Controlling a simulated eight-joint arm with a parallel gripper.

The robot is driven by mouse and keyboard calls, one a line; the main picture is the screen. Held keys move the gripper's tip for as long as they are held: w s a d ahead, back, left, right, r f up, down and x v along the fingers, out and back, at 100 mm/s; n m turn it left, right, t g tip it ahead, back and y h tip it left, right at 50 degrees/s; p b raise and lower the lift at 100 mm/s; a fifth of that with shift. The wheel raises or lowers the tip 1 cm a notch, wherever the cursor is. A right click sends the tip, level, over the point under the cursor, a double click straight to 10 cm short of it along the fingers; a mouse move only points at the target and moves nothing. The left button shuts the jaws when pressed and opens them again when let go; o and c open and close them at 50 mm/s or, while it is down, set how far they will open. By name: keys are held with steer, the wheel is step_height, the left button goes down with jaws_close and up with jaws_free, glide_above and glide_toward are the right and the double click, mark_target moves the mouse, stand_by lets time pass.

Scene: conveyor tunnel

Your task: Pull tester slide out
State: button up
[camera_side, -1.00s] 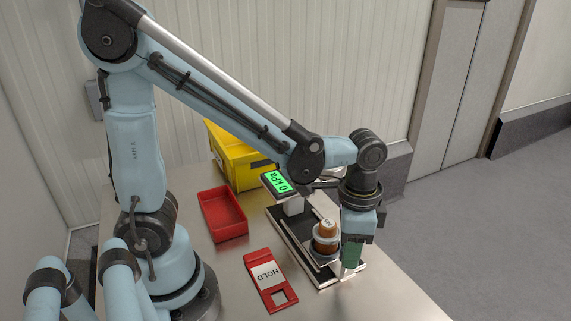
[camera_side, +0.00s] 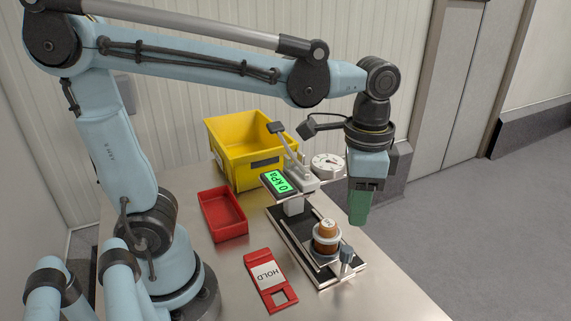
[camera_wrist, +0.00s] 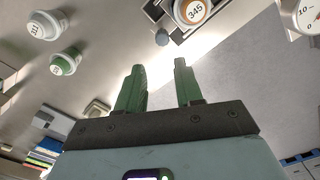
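The tester (camera_side: 289,222) stands on the steel table with a green display reading 0 kPa. Its slide (camera_side: 317,256) lies toward the front end of the black base, clear of the tester head, with a grey handle knob (camera_side: 346,256) at its front. An amber jar with an orange-brown cap (camera_side: 326,229) stands upright on the slide. In the wrist view the jar's cap reads 345 (camera_wrist: 193,11), and the knob (camera_wrist: 162,37) shows beside it. My gripper (camera_side: 358,212) is raised above and right of the knob, apart from it. Its green fingers (camera_wrist: 160,85) are open with nothing between them.
A yellow bin (camera_side: 222,139), a red tray (camera_side: 208,207) and a red HOLD plate (camera_side: 253,255) lie left of the tester. A white dial gauge (camera_side: 327,162) stands behind it.

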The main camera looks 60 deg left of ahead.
steer(key=shift+r, duration=0.95)
